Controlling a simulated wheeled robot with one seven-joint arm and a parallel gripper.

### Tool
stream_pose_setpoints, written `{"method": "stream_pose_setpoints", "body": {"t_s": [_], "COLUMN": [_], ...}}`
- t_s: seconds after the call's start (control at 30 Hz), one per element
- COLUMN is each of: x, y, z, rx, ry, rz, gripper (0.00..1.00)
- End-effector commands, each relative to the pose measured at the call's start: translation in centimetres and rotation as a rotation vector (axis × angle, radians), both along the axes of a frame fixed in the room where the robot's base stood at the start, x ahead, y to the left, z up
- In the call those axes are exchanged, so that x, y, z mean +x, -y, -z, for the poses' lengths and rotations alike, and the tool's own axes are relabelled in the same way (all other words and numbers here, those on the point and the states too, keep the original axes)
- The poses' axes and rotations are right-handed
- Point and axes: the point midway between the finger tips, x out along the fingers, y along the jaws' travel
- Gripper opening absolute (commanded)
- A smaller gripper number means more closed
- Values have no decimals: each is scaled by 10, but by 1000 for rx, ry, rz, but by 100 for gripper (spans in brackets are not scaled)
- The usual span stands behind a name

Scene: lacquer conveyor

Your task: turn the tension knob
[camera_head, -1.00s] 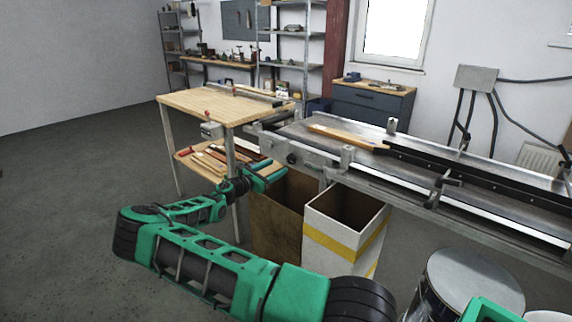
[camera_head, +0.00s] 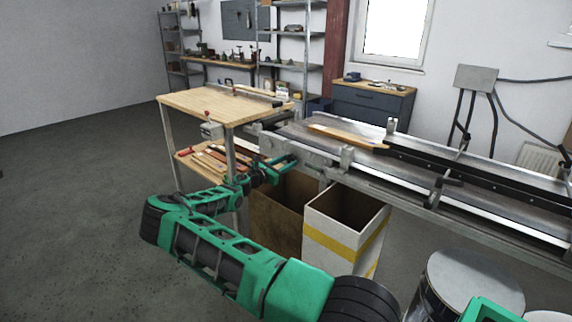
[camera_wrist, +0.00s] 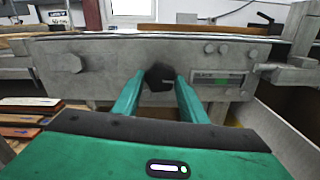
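The tension knob (camera_wrist: 160,77) is a dark, faceted knob on the grey metal side plate (camera_wrist: 110,62) of the conveyor. In the wrist view it sits straight ahead, between the tips of my two green fingers. My gripper (camera_wrist: 161,84) is open, one finger to each side of the knob; I cannot tell whether either finger touches it. In the head view my gripper (camera_head: 290,162) reaches the near left end of the conveyor (camera_head: 345,165) and hides the knob.
A small green-marked label (camera_wrist: 218,79) is right of the knob. An open white bin with a yellow stripe (camera_head: 335,235) and a brown bin (camera_head: 275,228) stand below the conveyor. A wooden-topped table (camera_head: 215,105) is left; a metal drum (camera_head: 470,285) stands front right.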

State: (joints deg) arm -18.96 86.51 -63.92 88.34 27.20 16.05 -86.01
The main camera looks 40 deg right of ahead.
Motion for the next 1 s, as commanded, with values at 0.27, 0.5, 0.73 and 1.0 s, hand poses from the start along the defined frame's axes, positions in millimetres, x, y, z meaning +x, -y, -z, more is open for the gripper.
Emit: {"method": "stream_pose_setpoints", "body": {"t_s": [0.27,0.5,0.73,1.0], "x": [2,2,3,3], "y": [-1,-1,-1,-1], "z": [-1,-1,-1,-1], "rx": [4,18,18,18], "ry": [47,217,247,246], "rz": [-5,-5,-6,-6], "gripper": [16,16,16,57]}}
